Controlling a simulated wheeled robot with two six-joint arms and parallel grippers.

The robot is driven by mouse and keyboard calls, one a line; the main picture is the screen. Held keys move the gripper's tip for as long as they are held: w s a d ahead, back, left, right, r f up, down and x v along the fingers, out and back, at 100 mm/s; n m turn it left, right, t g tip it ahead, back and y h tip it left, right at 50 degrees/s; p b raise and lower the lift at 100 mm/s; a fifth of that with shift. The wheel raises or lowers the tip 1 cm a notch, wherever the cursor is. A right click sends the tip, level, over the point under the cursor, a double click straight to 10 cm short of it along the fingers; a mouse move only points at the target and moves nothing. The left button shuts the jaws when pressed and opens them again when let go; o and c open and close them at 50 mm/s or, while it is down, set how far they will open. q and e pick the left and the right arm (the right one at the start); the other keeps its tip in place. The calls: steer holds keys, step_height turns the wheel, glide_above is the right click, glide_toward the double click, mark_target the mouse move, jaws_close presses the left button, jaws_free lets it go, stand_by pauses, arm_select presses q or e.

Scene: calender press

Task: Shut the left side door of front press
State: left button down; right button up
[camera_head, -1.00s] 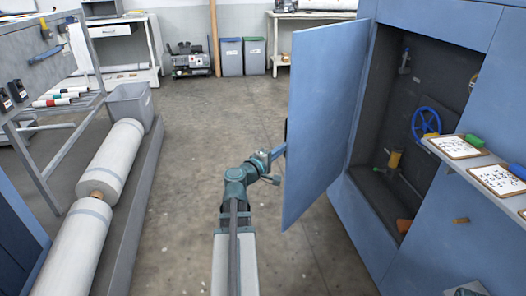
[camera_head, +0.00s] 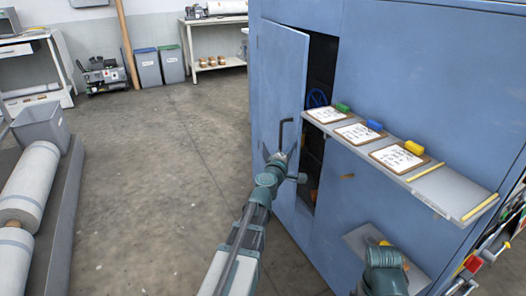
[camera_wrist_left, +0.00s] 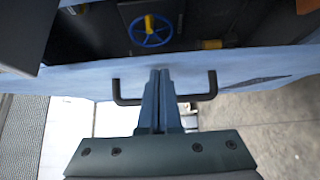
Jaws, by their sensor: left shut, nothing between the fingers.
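The blue left side door (camera_head: 280,85) of the front press stands partly open. A dark gap (camera_head: 322,60) shows along its right edge, with part of a blue handwheel (camera_head: 317,98) inside. The door carries a dark bar handle (camera_head: 283,132). My left gripper (camera_head: 277,158) is at the door's outer face by the lower end of the handle, shut and empty. In the left wrist view my shut fingers (camera_wrist_left: 159,73) lie across the door (camera_wrist_left: 75,82), between the two ends of the handle (camera_wrist_left: 128,100). Contact with the door is not clear.
A shelf (camera_head: 455,190) with clipboards juts from the press (camera_head: 420,70) right of the door. A lower ledge (camera_head: 365,240) sits beneath it. Left, rolls (camera_head: 28,185) lie by a grey bin (camera_head: 42,130). The floor (camera_head: 165,170) between is clear.

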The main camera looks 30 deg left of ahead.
arm_select(q)
steer(key=w+d, duration=0.5)
steer(key=shift+d, duration=0.15)
stand_by(0.3)
steer(key=s+d, duration=0.6)
steer(key=d, duration=0.1)
steer(key=shift+d, duration=0.15)
arm_select(e)
steer(key=shift+s+a, duration=0.2)
steer(key=shift+a, duration=0.4)
